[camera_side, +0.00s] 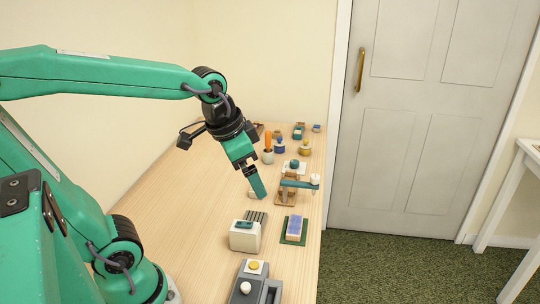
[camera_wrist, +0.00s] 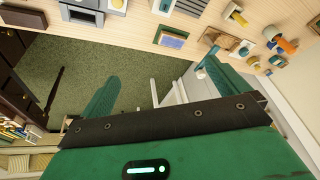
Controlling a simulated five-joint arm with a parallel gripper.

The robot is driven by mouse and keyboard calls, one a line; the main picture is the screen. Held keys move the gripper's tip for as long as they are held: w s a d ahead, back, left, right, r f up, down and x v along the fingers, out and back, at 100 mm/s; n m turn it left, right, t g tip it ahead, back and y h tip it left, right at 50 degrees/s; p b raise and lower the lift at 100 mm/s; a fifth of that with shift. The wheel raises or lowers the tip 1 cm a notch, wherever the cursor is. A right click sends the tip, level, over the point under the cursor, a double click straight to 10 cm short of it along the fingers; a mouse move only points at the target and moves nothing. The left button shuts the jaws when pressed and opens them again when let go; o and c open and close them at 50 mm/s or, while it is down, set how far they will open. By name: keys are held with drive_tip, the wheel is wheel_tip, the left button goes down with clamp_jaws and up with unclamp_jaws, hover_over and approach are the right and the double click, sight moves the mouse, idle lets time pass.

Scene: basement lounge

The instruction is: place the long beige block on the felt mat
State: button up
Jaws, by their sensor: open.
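My gripper (camera_side: 259,190) points down over the middle of the table in the side view. In the wrist view its two teal fingers stand wide apart with nothing between them (camera_wrist: 161,75). A small pale piece (camera_side: 251,194) shows just left of the fingertips in the side view, mostly hidden by them; it may be the long beige block, but I cannot tell. A dark green mat (camera_side: 284,240), which looks like the felt mat, lies near the table's right edge with a blue-purple block (camera_side: 294,226) on it. The mat also shows in the wrist view (camera_wrist: 158,36).
A wooden stand with a teal arm (camera_side: 298,184) is close to the right of my gripper. A cream box (camera_side: 244,237) and a grey device (camera_side: 246,291) stand nearer the camera. A cup with an orange-handled tool (camera_side: 267,156) and several small items stand behind.

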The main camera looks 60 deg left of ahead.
drive_tip(key=shift+s+d+n+t, duration=0.15)
drive_tip(key=shift+s+n+t, duration=0.35)
drive_tip(key=shift+s, duration=0.95)
drive_tip(key=shift+s+d+n+t, duration=0.1)
drive_tip(key=shift+s+n+t, duration=0.2)
drive_tip(key=shift+s+n, duration=0.75)
drive_tip(key=shift+s+m, duration=0.35)
